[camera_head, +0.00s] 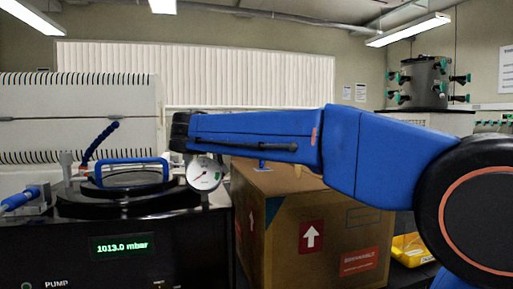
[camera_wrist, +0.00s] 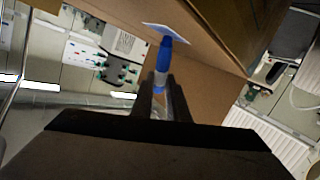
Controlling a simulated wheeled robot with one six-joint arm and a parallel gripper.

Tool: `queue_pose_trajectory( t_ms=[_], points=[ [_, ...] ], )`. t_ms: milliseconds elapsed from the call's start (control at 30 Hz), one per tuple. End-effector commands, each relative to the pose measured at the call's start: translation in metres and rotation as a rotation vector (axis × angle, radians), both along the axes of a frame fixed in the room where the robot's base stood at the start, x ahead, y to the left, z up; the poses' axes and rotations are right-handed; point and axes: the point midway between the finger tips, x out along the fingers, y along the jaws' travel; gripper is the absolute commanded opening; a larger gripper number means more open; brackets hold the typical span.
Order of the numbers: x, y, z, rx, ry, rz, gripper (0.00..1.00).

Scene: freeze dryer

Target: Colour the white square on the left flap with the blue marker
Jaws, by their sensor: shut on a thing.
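My gripper (camera_wrist: 161,84) is shut on the blue marker (camera_wrist: 165,55), which points away from the fingers in the wrist view. The marker has a blue body and a pale band near the fingertips. Its far end overlaps a small white square with a bluish tint (camera_wrist: 153,31) on a brown cardboard flap (camera_wrist: 115,20). I cannot tell whether the tip touches it. In the head view my blue arm reaches left across the cardboard box (camera_head: 325,225) and hides the gripper. A small blue piece shows just below the arm, above the box top.
A black pump unit (camera_head: 170,245) with a display reading 1013.0 mbar stands left of the box, with a round gauge (camera_head: 204,174) between them. A yellow tray (camera_head: 410,250) lies right of the box. A steel vessel with green-handled valves (camera_head: 427,82) stands behind.

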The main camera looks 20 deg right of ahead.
Motion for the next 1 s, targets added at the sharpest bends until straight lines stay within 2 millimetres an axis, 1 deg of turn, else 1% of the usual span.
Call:
queue_pose_trajectory(
  t_ms=[667,800,1000],
  points=[
    [0.000,-0.022,-0.001,0.000,0.001,-0.001,0.00],
    [0.000,-0.022,-0.001,0.000,0.001,-0.001,0.00],
    [0.000,-0.017,-0.001,0.000,0.001,0.001,0.00]
  ],
)
